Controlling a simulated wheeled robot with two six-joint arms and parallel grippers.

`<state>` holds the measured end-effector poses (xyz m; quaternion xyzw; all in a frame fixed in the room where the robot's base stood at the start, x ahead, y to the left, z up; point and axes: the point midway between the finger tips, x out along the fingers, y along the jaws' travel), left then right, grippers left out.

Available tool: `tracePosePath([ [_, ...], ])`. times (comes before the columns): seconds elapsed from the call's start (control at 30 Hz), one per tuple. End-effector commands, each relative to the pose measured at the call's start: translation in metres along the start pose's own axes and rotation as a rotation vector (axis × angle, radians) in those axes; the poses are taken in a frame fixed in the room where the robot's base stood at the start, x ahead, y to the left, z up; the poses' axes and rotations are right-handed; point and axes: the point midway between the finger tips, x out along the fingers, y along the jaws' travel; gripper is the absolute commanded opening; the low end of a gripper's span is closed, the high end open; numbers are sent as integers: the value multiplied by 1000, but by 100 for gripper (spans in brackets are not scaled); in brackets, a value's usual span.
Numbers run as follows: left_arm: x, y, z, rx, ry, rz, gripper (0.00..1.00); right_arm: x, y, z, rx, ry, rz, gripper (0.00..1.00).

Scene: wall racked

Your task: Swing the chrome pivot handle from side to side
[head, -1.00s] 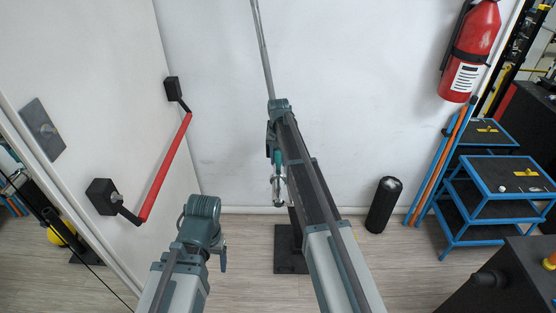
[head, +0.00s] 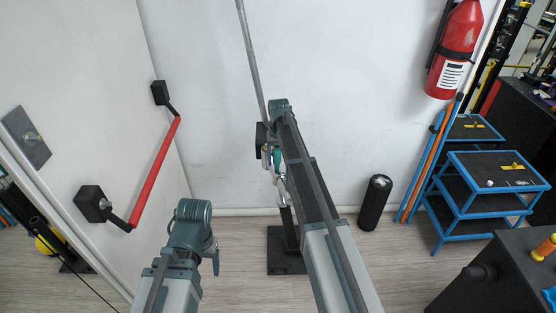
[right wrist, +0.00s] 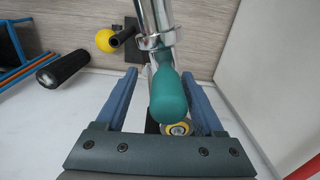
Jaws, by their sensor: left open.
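The chrome pivot handle shows in the right wrist view as a shiny rod with a teal grip (right wrist: 168,95). In the head view its teal grip (head: 277,158) and chrome part show just left of my right forearm, above a dark floor stand. My right gripper (right wrist: 159,74) has its two blue fingers apart on either side of the grip. A gap shows on the grip's left, and its right side overlaps the right finger; I cannot tell whether they touch. My left gripper (head: 214,258) is low at the left, far from the handle, open and mostly hidden behind its wrist.
A red push bar (head: 155,172) sticks out from the white door at left. A black cylinder (head: 375,203) stands by the wall. A blue cart (head: 495,172) and a red extinguisher (head: 454,50) are at right. A dark stand base (head: 285,262) is on the floor.

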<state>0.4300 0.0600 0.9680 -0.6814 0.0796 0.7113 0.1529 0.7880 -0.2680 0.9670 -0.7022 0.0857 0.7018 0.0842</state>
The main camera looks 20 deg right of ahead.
Motion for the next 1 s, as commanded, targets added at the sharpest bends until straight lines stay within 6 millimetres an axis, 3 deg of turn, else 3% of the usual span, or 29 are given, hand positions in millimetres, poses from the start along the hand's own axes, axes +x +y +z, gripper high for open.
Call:
tracePosePath([
  [0.27,-4,0,0,0,0,0,73,-4,-2,1,-2,-1,-1,70],
  [0.47,-19,-2,1,0,0,0,73,-19,-2,1,-2,-1,-2,70],
  [1.0,-98,-9,6,-1,0,1,73,-99,0,0,0,0,-1,70],
])
